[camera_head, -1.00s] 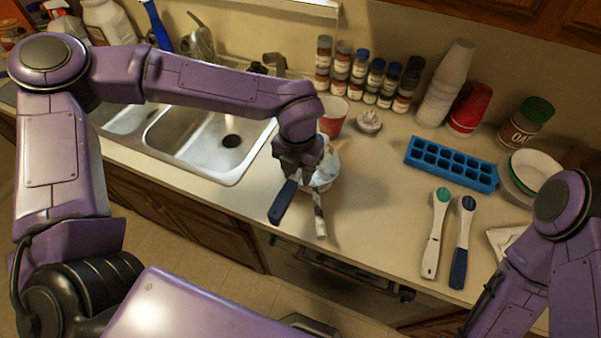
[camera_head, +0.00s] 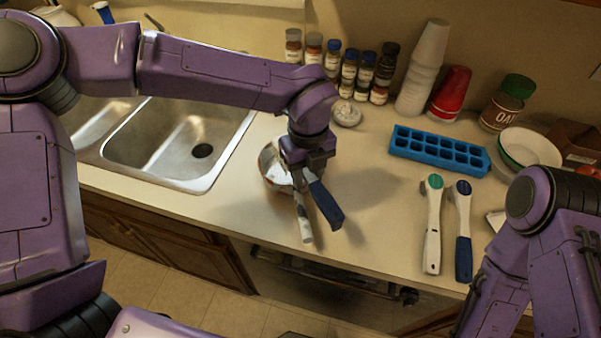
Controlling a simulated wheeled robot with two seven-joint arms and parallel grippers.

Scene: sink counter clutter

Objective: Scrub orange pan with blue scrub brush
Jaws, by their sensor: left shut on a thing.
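A small pan (camera_head: 269,172) with a pale inside and an orange-red edge sits on the counter right of the sink. Its greyish handle (camera_head: 303,222) points toward the counter's front. My left gripper (camera_head: 306,165) is over the pan's right side, shut on the blue scrub brush (camera_head: 326,206). The brush's dark blue handle slants down to the right, beside the pan handle. The brush head is hidden by the gripper, so I cannot tell if it touches the pan. Of my right arm only upper links show at the lower right; its gripper is out of view.
A blue ice tray (camera_head: 400,154), a teal-topped white tool (camera_head: 433,230) and a navy-handled tool (camera_head: 463,235) lie to the right. Spice jars (camera_head: 349,72), white cups (camera_head: 425,70) and red cups (camera_head: 451,95) stand behind. The steel sink (camera_head: 180,140) is left.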

